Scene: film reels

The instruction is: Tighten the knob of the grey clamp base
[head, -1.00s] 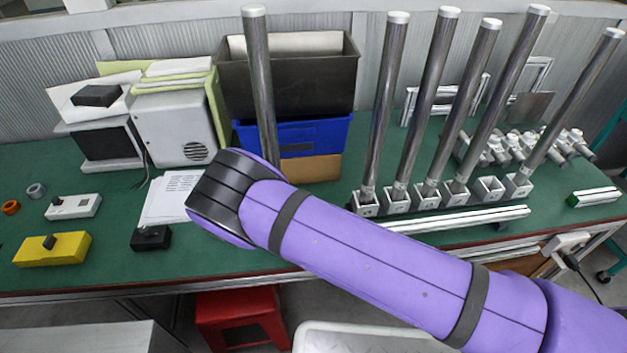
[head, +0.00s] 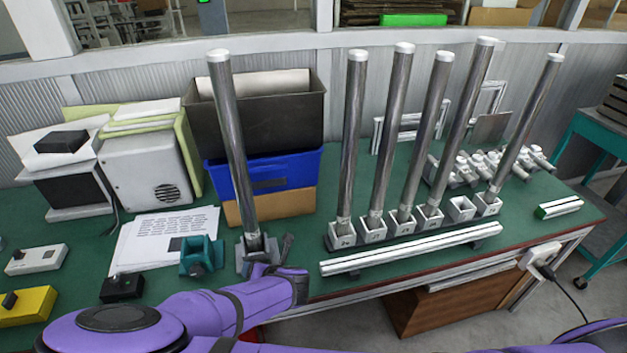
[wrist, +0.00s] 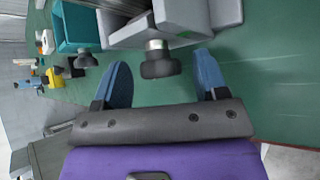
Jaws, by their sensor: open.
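The grey clamp base (head: 243,262) stands on the green bench with a steel tube (head: 236,150) upright and slightly tilted in it. In the wrist view, the grey clamp base (wrist: 185,14) is at the top, and its dark round knob (wrist: 160,62) points toward my gripper (wrist: 162,64). My gripper's two blue fingers are open, one on each side of the knob, with visible gaps. In the head view, my wrist hides part of the base's front, and the knob cannot be made out there.
A teal clamp base (head: 203,257) stands just left of the grey one. White papers (head: 150,240) and a black box (head: 120,288) lie farther left. A blue bin (head: 265,168) is behind. A row of several tubes in small holders (head: 374,228) and a long rail (head: 415,248) stand to the right.

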